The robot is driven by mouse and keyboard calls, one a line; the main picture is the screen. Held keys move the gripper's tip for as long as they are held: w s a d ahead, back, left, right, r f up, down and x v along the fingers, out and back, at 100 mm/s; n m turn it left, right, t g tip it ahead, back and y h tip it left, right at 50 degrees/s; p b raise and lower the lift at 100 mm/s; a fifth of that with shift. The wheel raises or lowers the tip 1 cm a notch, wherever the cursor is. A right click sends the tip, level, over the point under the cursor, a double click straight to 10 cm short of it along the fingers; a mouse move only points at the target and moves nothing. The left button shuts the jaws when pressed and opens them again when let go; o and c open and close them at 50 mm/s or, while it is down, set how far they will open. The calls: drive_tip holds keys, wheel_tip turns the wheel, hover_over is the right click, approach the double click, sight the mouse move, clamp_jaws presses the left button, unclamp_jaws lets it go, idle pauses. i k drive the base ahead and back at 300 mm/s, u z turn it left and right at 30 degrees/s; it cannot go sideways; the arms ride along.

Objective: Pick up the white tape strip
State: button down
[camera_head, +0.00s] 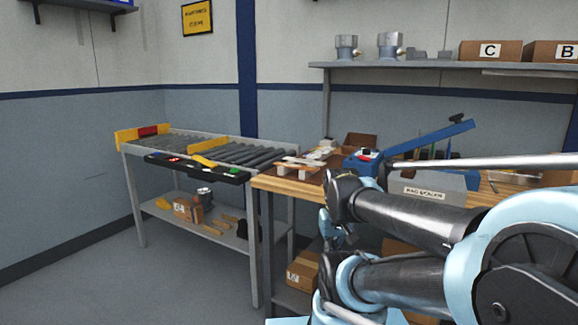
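On the wooden workbench (285,187), near its left end, pale strip-like pieces (297,165) lie on or across small blocks. More small white pieces (320,153) lie just behind them. I cannot tell which of these is the white tape strip. My arm reaches in from the right and is folded in front of the bench. A small dark part at its end, which seems to be my gripper (336,236), hangs below the bench top, apart from the pale pieces. Its fingers are too small and dark to read.
A blue-handled bag sealer (430,187) stands on the bench, right of the pale pieces. A roller conveyor table (225,155) adjoins the bench on the left. A shelf (440,65) with housings and boxes hangs above. The floor at front left is clear.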

sight(316, 163)
drive_tip(key=u, duration=0.45)
drive_tip(key=i, duration=0.55)
drive_tip(key=u, duration=0.35)
